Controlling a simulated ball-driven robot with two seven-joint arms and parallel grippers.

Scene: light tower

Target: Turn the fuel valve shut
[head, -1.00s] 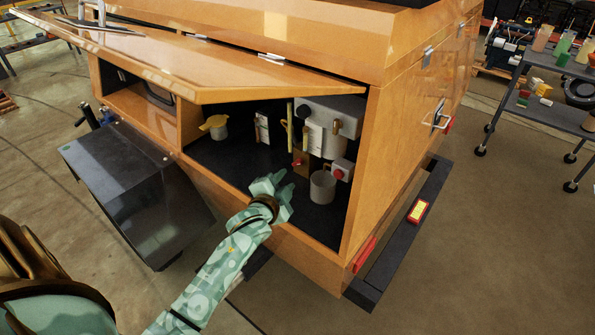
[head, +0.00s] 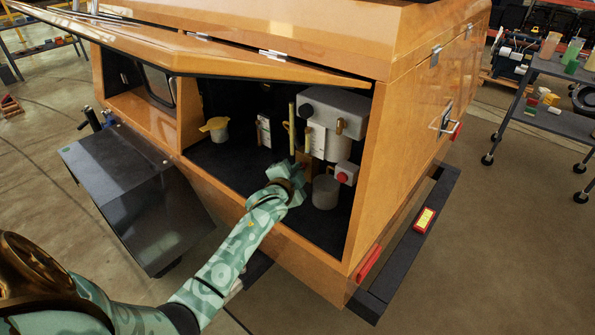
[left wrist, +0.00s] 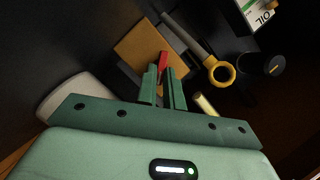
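The fuel valve's red lever (left wrist: 163,60) shows in the left wrist view against a tan plate (left wrist: 150,45). My left gripper (left wrist: 161,72) has its two green fingers a narrow gap apart, with the lever at and between the fingertips. I cannot tell whether they touch it. In the head view my left gripper (head: 297,180) reaches into the open compartment and hides the lever. The tan plate (head: 304,170) shows partly behind it. My right gripper is not in view.
A grey cup (head: 325,192) stands just right of the gripper, below a grey box with a red button (head: 343,176). A yellow-capped filler (head: 216,128) is at left. The raised orange panel (head: 230,58) hangs above. A yellow ring handle (left wrist: 221,71) is close by.

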